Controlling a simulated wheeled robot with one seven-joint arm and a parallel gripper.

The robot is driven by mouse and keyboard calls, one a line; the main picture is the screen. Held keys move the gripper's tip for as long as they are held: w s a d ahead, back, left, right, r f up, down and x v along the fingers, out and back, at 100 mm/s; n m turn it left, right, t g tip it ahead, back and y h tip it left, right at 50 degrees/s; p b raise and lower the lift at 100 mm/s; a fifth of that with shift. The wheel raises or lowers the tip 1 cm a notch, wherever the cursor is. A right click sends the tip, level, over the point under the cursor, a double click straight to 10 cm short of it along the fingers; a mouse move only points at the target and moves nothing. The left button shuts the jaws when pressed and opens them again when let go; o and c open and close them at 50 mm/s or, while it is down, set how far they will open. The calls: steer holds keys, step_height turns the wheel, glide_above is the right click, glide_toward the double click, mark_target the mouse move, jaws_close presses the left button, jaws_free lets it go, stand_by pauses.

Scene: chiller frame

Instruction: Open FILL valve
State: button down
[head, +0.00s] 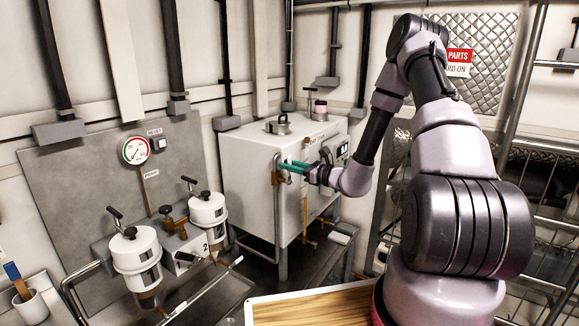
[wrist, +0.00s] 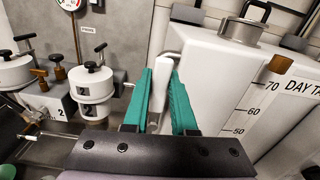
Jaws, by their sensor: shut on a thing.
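My gripper (head: 287,167) is at the upper left edge of the white day tank (head: 250,185). In the wrist view its two teal fingers (wrist: 163,75) are closed around a pale, upright, rounded piece (wrist: 162,72), which looks like a valve handle. No FILL label can be read, so I cannot confirm which valve it is. In the wrist view the tank (wrist: 215,75) is just right of the fingers. In the head view the fingers and arm hide most of the held piece. A metal pipe (head: 277,215) runs down the tank's side below the gripper.
Two white filter housings with black handles stand at the left, the nearer one (head: 136,255) and the farther one (head: 207,212). A pressure gauge (head: 135,150) is on the grey panel. A lidded filler (head: 278,124) tops the tank. A wooden board (head: 320,306) lies in front.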

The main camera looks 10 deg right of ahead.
steer(key=c, duration=0.7)
jaws_free()
steer(key=shift+s+a+f, duration=0.1)
steer(key=shift+s+a, duration=0.2)
steer(key=shift+s, duration=0.05)
steer(key=shift+c, duration=0.2)
steer(key=shift+w, duration=0.1)
steer(key=shift+d, duration=0.1)
steer(key=v, duration=1)
steer(key=shift+s+d, duration=0.25)
steer(key=shift+s, duration=0.05)
